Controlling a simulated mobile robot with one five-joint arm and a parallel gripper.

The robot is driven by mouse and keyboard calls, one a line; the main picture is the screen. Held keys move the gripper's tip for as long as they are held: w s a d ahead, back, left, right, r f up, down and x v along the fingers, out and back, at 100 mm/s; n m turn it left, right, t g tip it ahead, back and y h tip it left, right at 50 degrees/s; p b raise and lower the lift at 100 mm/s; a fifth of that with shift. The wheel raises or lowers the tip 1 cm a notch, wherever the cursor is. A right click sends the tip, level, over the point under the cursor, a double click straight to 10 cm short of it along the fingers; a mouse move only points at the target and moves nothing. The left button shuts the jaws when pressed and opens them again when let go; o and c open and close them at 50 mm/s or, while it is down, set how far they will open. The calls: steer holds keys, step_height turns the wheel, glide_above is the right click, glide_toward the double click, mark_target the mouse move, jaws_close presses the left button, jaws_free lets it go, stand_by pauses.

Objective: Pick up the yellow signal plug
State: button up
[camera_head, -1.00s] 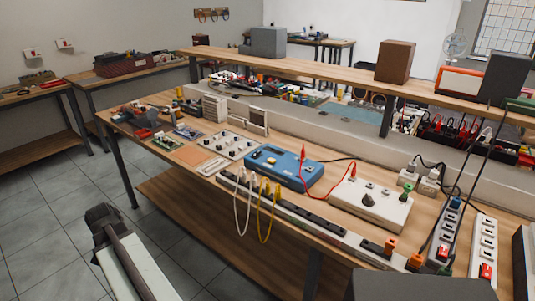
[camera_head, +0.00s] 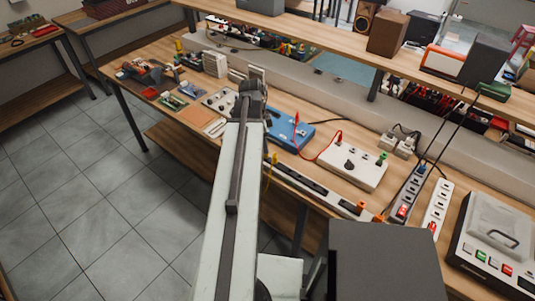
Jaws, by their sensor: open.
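A yellow signal plug (camera_head: 273,159) shows as a small bit of yellow at the front edge of the workbench, just right of my arm. Most of its yellow cable, and the white cable that was beside it, are hidden behind my arm. My gripper (camera_head: 251,92) is at the end of my raised arm, above and left of the plug in the picture, in front of the blue instrument. It is open, and I see nothing held in it. Its fingertips are small and dark here. It appears apart from the plug.
A blue instrument (camera_head: 289,132) with a red lead lies on the bench behind the plug. A white box with a dark knob (camera_head: 352,165) is to the right. A dark strip (camera_head: 305,188) runs along the front edge. A wooden shelf (camera_head: 310,38) spans above the bench. The floor at left is clear.

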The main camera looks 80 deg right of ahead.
mark_target(266, 155)
steer(key=f+b, duration=0.1)
steer(key=f, duration=0.1)
steer(key=f+b, duration=0.2)
steer(key=s+f+b, duration=0.1)
steer(key=f+b, duration=0.1)
steer(key=shift+d+f, duration=0.15)
steer(key=shift+d, duration=0.15)
steer(key=shift+r, duration=0.2)
jaws_close()
